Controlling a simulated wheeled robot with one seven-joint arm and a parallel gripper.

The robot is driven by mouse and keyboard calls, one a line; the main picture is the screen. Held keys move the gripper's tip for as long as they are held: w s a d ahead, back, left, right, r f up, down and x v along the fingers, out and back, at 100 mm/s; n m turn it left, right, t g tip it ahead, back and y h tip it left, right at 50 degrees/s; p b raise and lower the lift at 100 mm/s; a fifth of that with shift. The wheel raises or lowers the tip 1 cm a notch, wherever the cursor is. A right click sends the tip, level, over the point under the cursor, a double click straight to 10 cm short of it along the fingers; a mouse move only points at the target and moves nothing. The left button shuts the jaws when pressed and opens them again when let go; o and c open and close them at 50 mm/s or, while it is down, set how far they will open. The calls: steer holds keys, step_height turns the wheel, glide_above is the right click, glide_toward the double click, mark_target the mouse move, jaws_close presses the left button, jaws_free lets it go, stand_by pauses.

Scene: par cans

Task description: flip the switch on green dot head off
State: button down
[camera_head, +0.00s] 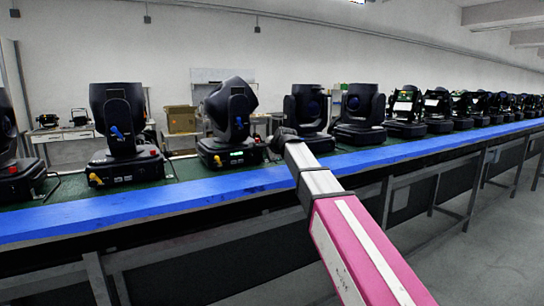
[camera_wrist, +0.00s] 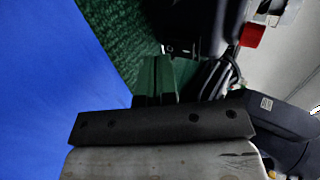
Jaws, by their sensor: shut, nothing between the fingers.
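A row of black moving-head lights stands on the bench in the head view. One head (camera_head: 232,120), left of my gripper, has a small lit green patch on its base front. I cannot make out a green dot marker on any head. My gripper (camera_head: 278,138) is at the bench beside that head's base, at its right side. In the wrist view my gripper's fingers (camera_wrist: 160,62) are shut and empty, pointing at the lower edge of a black housing (camera_wrist: 205,25). A red part (camera_wrist: 252,35) shows on the right. I cannot clearly identify the switch or tell whether the fingers touch it.
The bench has a blue front edge (camera_head: 150,203) and a green top. Another head (camera_head: 305,110) stands just right of my gripper, and one (camera_head: 120,120) farther left. Dark cables (camera_wrist: 220,75) hang close to the fingers. Free floor lies at the right.

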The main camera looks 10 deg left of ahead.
steer(key=shift+w+a+f, duration=0.1)
steer(key=shift+w+a, duration=0.15)
steer(key=shift+w, duration=0.1)
steer(key=shift+w+a+f, duration=0.1)
stand_by(0.4)
steer(key=shift+w, duration=0.1)
steer(key=shift+r, duration=0.9)
